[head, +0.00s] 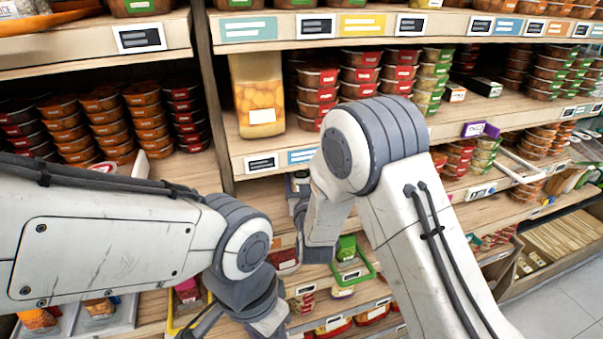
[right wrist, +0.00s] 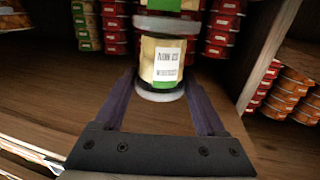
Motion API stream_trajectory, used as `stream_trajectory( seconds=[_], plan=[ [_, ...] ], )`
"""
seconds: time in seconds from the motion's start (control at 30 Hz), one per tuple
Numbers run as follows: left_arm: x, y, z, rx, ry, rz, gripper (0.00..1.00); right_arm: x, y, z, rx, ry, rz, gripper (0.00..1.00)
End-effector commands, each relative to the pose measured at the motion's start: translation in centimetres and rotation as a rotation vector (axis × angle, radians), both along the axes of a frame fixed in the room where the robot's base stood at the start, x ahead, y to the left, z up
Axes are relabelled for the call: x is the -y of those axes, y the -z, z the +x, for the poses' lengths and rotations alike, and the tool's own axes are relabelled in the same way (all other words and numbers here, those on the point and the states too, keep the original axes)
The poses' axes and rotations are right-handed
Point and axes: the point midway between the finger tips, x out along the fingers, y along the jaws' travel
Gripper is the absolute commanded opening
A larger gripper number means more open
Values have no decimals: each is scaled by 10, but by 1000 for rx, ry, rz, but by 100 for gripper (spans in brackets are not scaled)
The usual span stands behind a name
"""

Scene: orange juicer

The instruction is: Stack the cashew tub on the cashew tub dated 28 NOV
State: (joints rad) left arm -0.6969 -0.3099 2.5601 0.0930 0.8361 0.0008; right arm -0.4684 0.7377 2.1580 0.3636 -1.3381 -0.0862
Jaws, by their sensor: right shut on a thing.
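My right gripper (right wrist: 160,88) is shut on a cashew tub (right wrist: 163,60) with pale contents, a white label, a green patch and grey-white ends. The label's print is too blurred to read surely. A second tub (right wrist: 168,5) lines up with its far end at the top edge of the right wrist view, cut off by the frame. Whether the two touch is not clear. In the head view my right arm covers the held tub. My left gripper (head: 265,315) is low in the head view, its fingers not clearly visible.
A tall yellow jar (head: 258,95) stands by the wooden upright. Bare shelf board (right wrist: 60,95) shows beside my right gripper. A green-rimmed tray (head: 350,270) sits lower down.

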Motion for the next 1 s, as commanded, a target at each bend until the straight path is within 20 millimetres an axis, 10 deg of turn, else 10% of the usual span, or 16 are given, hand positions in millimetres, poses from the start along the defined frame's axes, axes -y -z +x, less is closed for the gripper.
stream_trajectory(
  seconds=[0.43,0.47,0.5,1.0],
  plan=[
    [0,7,0,0,0,0,50,0,6,0,3,-1,0,17],
    [0,5,0,0,-1,0,50,0,4,0,2,-1,0,85],
    [0,4,0,0,-1,0,50,0,4,0,2,-1,0,100],
    [0,13,0,0,-1,0,50,1,4,-22,1,-4,-1,100]
  ],
)
